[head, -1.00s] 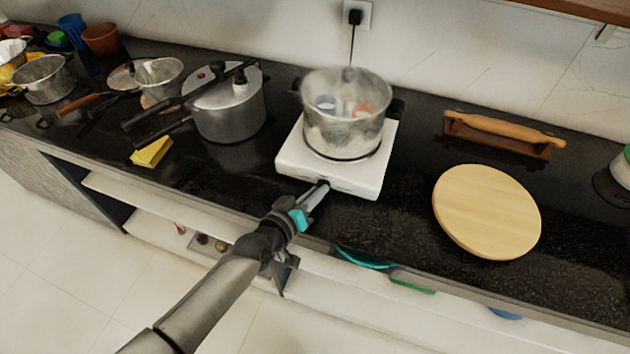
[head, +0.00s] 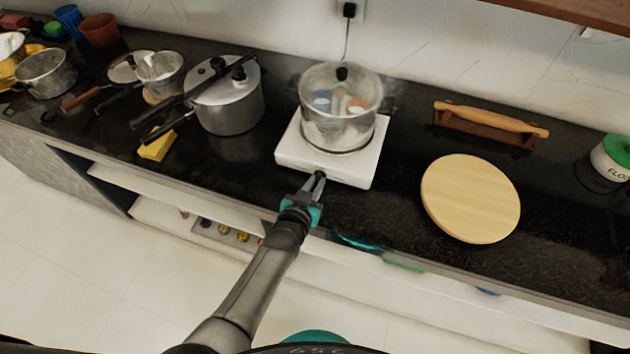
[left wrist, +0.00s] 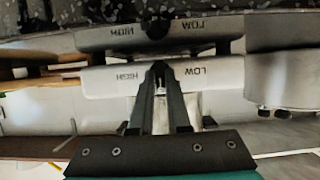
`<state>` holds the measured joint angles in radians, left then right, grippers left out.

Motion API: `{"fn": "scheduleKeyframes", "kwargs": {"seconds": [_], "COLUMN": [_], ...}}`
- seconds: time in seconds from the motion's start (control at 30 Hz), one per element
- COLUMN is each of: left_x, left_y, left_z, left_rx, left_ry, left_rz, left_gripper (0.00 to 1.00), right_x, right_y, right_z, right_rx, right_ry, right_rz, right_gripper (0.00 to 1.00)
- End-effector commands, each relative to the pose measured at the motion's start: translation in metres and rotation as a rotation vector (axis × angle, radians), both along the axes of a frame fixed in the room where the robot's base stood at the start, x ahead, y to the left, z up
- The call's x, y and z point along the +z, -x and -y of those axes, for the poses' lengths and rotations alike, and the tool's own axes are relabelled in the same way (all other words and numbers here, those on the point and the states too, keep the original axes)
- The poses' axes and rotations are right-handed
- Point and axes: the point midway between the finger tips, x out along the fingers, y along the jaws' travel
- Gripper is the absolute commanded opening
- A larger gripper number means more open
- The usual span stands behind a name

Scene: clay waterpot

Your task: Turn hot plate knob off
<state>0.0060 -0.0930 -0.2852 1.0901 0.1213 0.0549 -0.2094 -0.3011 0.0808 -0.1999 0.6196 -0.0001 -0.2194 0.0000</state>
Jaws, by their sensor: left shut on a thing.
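The white hot plate (head: 290,150) sits near the counter's front edge; a lidded, see-through pot (head: 340,128) stands on it. My left gripper (head: 317,178) reaches its front face from below. In the left wrist view, the gripper's fingertips (left wrist: 159,68) meet at the front of the hot plate (left wrist: 100,82), between the printed words HIGH and LOW. The gripper is shut on the knob, which the fingers mostly hide, so its setting cannot be read. My right gripper is not in view.
A pressure cooker (head: 230,105) stands left of the hot plate, with a yellow sponge (head: 157,146) nearby. A round wooden board (head: 470,198) and a rolling pin on a stand (head: 490,118) lie to the right. An open shelf runs below the counter.

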Motion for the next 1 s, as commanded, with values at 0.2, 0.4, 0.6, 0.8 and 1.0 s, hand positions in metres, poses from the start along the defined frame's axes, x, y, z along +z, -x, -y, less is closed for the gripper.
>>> {"fn": "scheduleKeyframes", "kwargs": {"seconds": [0.2,0.4,0.6,0.8,1.0], "left_x": [0.0007,0.0008,0.0006,0.0004,0.0017], "left_y": [-0.0004,-0.0004,-0.0004,-0.0004,0.0037], "left_z": [0.0004,0.0004,0.0003,0.0001,-0.0013], "left_rx": [0.000,0.001,0.001,0.001,0.001], "left_ry": [-0.004,-0.002,-0.003,-0.003,-0.003], "left_rz": [0.003,0.004,0.003,0.002,0.001], "left_gripper": [0.00,0.16,0.39,0.45,0.45], "right_x": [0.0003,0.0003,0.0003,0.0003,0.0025], "right_y": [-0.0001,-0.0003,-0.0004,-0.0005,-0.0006], "right_z": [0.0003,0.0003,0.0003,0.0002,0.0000], "right_rx": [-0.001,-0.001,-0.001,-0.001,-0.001], "right_ry": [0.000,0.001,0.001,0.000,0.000], "right_rz": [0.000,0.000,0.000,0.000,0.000], "right_gripper": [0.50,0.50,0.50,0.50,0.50]}}
